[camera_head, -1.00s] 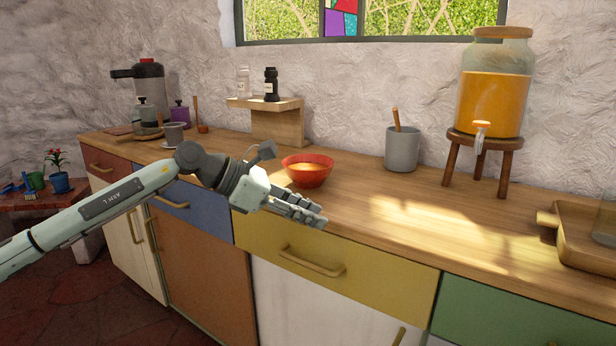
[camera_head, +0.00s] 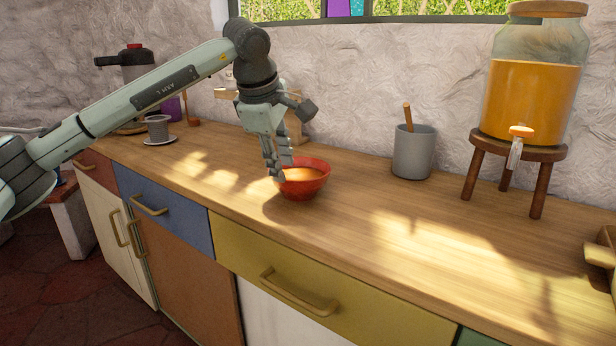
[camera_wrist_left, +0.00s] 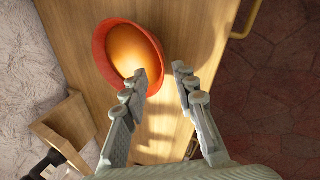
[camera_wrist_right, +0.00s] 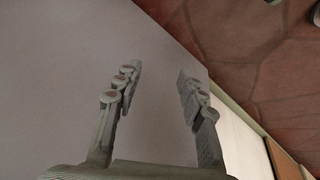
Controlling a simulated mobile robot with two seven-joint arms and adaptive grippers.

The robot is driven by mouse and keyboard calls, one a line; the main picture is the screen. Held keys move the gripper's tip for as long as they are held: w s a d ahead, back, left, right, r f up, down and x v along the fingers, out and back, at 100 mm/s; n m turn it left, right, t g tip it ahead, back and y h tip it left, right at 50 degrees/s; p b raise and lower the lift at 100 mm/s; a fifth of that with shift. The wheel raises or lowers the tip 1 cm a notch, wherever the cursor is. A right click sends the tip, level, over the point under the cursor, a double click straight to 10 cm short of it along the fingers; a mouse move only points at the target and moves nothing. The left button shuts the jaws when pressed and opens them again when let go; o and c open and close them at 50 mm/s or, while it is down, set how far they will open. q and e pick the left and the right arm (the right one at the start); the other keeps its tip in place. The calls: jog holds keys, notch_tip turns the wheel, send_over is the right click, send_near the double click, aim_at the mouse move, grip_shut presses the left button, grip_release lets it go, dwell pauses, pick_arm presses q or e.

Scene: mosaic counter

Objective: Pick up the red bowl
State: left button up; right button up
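The red bowl (camera_head: 309,187), orange inside, sits upright on the wooden counter (camera_head: 380,215). My left gripper (camera_head: 279,173) points down at the bowl's left rim, and its fingers hide part of that side. In the left wrist view the bowl (camera_wrist_left: 103,55) is at the upper left. There my left gripper (camera_wrist_left: 160,82) is open, with one fingertip over or by the bowl's rim and the other off to its side. I cannot tell whether that finger touches. My right gripper (camera_wrist_right: 158,80) shows only in its own wrist view, open and empty.
A grey cup (camera_head: 413,155) with a wooden utensil stands right of the bowl. A juice dispenser (camera_head: 530,95) on a wooden stool is farther right. The counter in front of the cup is clear.

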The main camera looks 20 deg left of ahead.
aim_at(288, 186)
pick_arm(q)
jog(key=shift+x, duration=0.8)
jog(key=x, duration=0.2)
jog(key=shift+f+p, duration=0.4)
jog(key=x, duration=0.3)
jog(key=shift+w+f, duration=0.1)
pick_arm(e)
jog(key=f, duration=0.1)
jog(key=s+f, duration=0.1)
jog(key=f, duration=0.1)
jog(key=shift+s, duration=0.25)
jog(key=shift+a, duration=0.1)
pick_arm(q)
grip_shut()
pick_arm(e)
jog(key=shift+r, duration=0.1)
